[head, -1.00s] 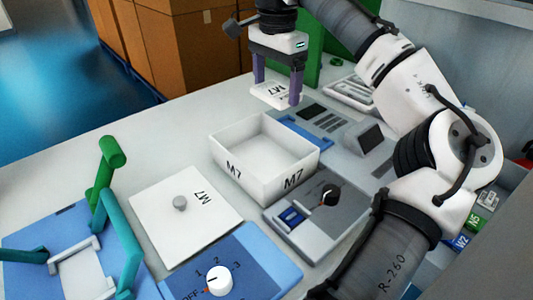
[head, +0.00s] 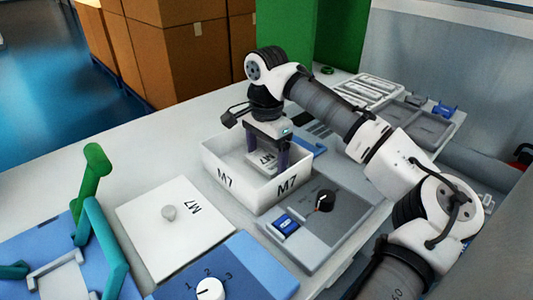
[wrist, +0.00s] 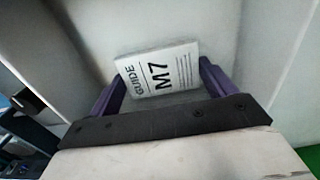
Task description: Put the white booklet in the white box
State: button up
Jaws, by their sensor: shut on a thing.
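The white box (head: 228,185) marked M7 stands open on the table in the head view. My gripper (head: 266,160) reaches down into it, with its purple fingers on either side of the white booklet (head: 262,161). In the wrist view the booklet (wrist: 160,72) reads GUIDE M7 and is held between the fingers, with the pale inside of the box around it. My gripper is shut on the booklet. Whether the booklet touches the box floor I cannot tell.
A white lid (head: 170,228) with a grey knob and M7 lies left of the box. A grey panel with a black knob (head: 325,201) sits to the right. A blue dial panel (head: 235,275) is in front. Grey trays (head: 420,125) lie at the back right.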

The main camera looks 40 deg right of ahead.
aim_at(267, 159)
jog(key=o, duration=0.9)
notch_tip(267, 159, up, 12)
jog(key=shift+r+p, duration=0.1)
jog(key=shift+p, duration=0.65)
